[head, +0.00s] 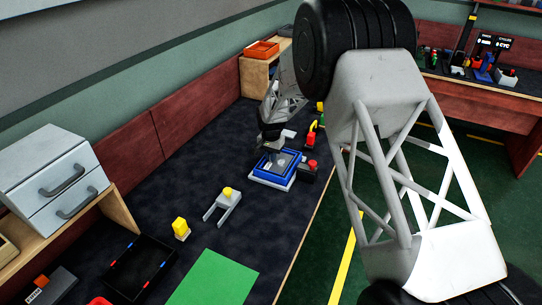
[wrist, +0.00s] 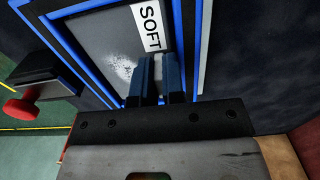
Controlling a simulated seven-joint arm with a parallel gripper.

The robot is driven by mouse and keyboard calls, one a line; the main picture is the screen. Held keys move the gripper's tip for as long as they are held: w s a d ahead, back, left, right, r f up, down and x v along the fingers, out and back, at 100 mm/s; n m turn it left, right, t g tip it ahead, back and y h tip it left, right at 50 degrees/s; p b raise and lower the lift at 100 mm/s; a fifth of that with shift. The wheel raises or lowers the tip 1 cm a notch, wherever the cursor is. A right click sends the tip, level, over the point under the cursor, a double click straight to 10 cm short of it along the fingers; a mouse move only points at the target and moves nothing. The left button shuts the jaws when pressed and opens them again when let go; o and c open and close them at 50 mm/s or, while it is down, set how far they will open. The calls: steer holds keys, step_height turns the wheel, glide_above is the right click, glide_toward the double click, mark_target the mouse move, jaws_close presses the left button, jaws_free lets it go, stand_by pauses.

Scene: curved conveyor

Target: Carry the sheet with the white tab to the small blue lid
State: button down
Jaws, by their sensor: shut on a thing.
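A grey sheet (wrist: 100,45) with a white tab (wrist: 150,25) marked "SOFT" shows in the wrist view. It lies within a blue-edged frame (wrist: 179,40), which shows in the head view as a blue tray (head: 262,172) on a pale base. My gripper (wrist: 158,62) is at the sheet's near edge, its two dark blue fingers close together on either side of the tab's end, shut on it. In the head view my gripper (head: 273,142) is low over the tray. I cannot tell whether the sheet is lifted. I cannot make out a separate small blue lid.
A box with a red button (head: 311,164) stands right beside the tray.

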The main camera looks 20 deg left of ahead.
steer(key=shift+f, duration=0.1)
steer(key=c, duration=1.2)
jaws_free()
step_height(320, 180, up, 12)
steer(key=shift+r, duration=0.15)
stand_by(0.6)
